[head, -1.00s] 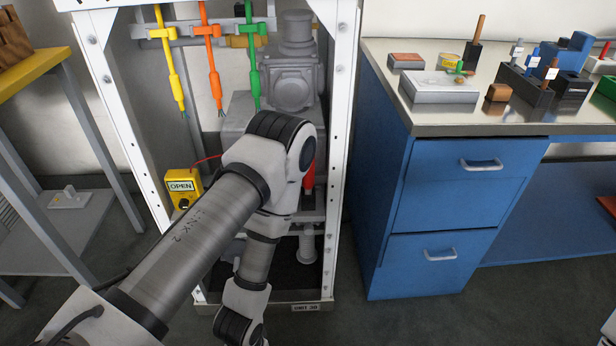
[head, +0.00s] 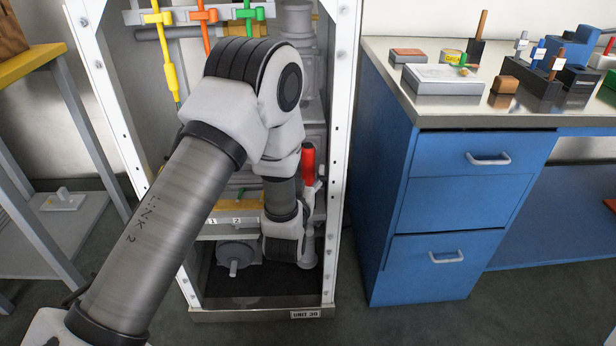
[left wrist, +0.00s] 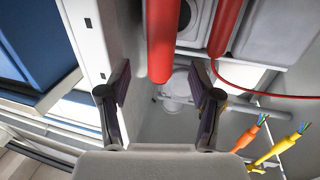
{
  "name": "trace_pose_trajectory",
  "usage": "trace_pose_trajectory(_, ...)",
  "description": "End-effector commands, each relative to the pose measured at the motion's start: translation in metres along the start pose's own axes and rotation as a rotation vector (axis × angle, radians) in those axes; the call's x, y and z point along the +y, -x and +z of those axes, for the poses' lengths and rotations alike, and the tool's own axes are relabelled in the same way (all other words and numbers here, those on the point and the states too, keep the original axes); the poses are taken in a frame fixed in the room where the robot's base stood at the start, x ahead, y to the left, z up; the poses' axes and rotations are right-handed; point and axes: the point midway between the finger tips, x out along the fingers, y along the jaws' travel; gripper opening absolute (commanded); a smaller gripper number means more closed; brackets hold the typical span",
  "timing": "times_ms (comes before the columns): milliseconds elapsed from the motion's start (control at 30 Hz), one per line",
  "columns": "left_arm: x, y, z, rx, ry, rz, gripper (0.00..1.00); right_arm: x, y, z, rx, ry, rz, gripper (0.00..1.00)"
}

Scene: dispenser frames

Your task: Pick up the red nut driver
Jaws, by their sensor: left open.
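A red handle, which looks like the red nut driver (head: 308,164), stands upright inside the white frame, just right of my left forearm. In the left wrist view a red rod with a rounded end (left wrist: 160,40) comes down from the top edge, in line with the gap between the fingers. My left gripper (left wrist: 160,72) is open, with one finger on each side of that line and nothing clamped. I cannot tell whether it touches the red rod. In the head view my left wrist hides much of the gripper. My right gripper is not in view.
A second red part (left wrist: 227,25) with a red cord is close beside the rod. Yellow (head: 168,60), orange and green probes hang at the upper left. The frame's white right post (head: 342,130) is close by. A blue cabinet (head: 450,190) stands right, its top holding several items.

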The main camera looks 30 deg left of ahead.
Motion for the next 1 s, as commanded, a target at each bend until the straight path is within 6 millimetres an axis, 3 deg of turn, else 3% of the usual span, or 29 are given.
trace_pose_trajectory(300,-0.002,-0.05,0.003,-0.001,0.001,0.001,0.64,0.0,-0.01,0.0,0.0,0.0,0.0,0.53)
trace_pose_trajectory(533,-0.001,-0.055,0.003,-0.004,-0.001,0.002,0.64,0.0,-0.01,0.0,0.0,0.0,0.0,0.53)
trace_pose_trajectory(567,-0.001,-0.055,0.003,-0.004,-0.001,0.002,0.6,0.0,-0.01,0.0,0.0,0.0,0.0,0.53)
trace_pose_trajectory(733,-0.001,-0.055,0.003,-0.005,-0.001,0.002,0.0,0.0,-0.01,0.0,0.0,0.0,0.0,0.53)
trace_pose_trajectory(1000,-0.001,-0.055,0.003,-0.004,-0.001,0.002,0.0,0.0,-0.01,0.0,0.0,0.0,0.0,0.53)
